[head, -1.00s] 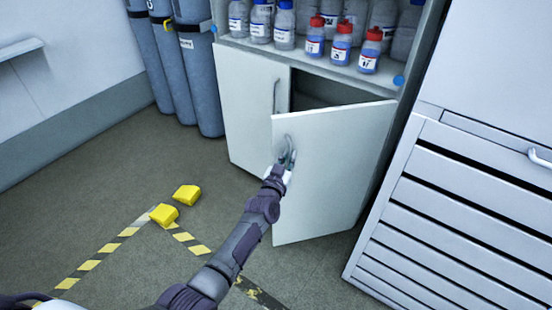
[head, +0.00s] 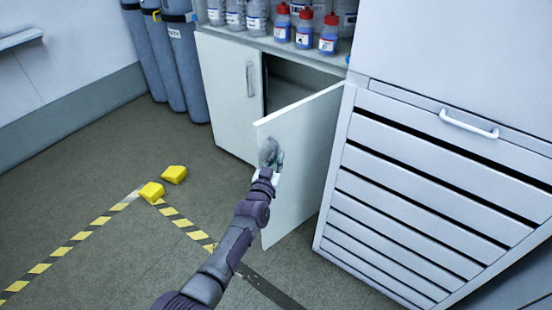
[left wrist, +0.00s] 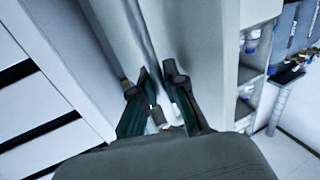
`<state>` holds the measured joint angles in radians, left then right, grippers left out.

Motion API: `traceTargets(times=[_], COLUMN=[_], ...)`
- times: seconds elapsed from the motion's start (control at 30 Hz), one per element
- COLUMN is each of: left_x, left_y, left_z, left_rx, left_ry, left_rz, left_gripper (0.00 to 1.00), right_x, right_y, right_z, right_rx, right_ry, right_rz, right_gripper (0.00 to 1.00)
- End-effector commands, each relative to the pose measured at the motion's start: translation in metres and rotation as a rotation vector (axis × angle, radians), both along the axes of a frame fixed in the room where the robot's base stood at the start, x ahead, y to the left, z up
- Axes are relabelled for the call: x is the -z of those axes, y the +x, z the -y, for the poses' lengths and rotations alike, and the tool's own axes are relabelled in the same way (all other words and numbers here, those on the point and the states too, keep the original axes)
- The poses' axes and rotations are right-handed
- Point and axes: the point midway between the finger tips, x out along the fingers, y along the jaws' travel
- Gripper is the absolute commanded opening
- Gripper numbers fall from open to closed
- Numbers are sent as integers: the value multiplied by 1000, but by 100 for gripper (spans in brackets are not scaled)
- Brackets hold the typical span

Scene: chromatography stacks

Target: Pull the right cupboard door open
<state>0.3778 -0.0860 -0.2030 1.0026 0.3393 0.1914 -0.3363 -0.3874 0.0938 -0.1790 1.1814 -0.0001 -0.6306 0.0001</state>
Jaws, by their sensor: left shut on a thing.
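The right cupboard door (head: 306,150) is a white panel standing ajar, swung out from the cabinet with its hinge side at the right. My left gripper (head: 270,156) is at the door's upper left part and shut on its handle, which the fingers mostly hide in the head view. In the left wrist view my left gripper (left wrist: 160,105) has its two fingers around the handle (left wrist: 141,35), close to the door face. The left cupboard door (head: 230,92) is closed, with a vertical handle (head: 250,79). My right gripper is not in view.
Shelves above the doors hold several bottles with red caps (head: 304,28). A white drawer cabinet (head: 430,190) stands close on the right of the open door. Yellow blocks (head: 152,192) and striped tape (head: 80,237) lie on the floor at left. Gas cylinders (head: 183,65) stand at back left.

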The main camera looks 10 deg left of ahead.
Motion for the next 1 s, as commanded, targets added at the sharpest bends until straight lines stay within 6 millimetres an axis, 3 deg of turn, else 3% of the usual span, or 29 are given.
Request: traceTargets(times=[0.37, 0.4, 0.53, 0.83, 1.0], left_x=[-1, -1, -1, 0, 1], left_y=[0, 0, 0, 0, -14], left_z=[0, 0, 0, 0, -2], left_rx=[0, 0, 0, 0, 0], left_ry=[1, 1, 1, 0, -2], left_rz=[3, 3, 2, 1, 0], left_gripper=[0, 17, 37, 37, 37], right_x=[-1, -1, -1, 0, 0], right_y=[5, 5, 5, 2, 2], right_z=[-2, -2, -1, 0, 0], right_rx=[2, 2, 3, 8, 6], right_ry=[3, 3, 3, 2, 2], right_rz=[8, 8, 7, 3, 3], right_gripper=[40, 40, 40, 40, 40])
